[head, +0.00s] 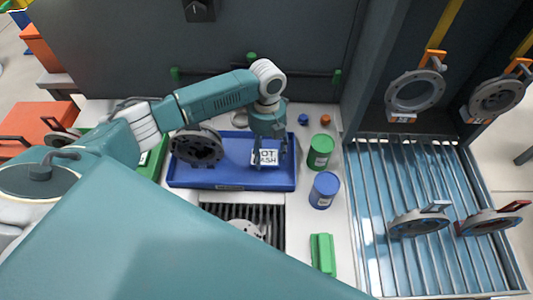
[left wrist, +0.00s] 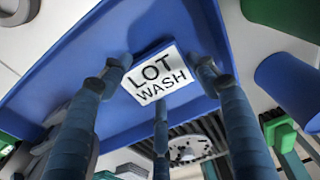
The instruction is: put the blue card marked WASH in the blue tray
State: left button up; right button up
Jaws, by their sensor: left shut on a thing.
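The WASH card (head: 266,158) has a white face reading "LOT WASH" and a blue edge. My left gripper (head: 268,148) is shut on it; in the left wrist view the fingers close around the card (left wrist: 158,72). The card is over the right part of the blue tray (head: 225,186), whose blue floor also fills much of the left wrist view (left wrist: 60,75). I cannot tell whether the card touches the tray floor. A dark round flange (head: 197,147) is at the tray's left end. My right gripper is not in view.
A green can (head: 320,151) and a blue can (head: 324,190) stand right of the tray. A dark grate (head: 270,222) lies in front of it, and a green block (head: 323,254) sits at the front right. Ring parts hang at the right (head: 415,92) above a slatted blue surface (head: 400,180).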

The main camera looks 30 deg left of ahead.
aim_at(267, 153)
pick_arm(q)
jog(key=shift+f, duration=0.85)
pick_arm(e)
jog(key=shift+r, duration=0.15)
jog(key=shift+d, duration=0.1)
pick_arm(q)
jog(key=shift+f, duration=0.15)
jog(key=o, duration=0.9)
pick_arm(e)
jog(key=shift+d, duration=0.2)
pick_arm(q)
jog(key=shift+o, duration=0.2)
notch_tip(267, 153, up, 12)
jog(key=w+b, duration=0.1)
jog(key=b, duration=0.1)
jog(key=shift+a, duration=0.3)
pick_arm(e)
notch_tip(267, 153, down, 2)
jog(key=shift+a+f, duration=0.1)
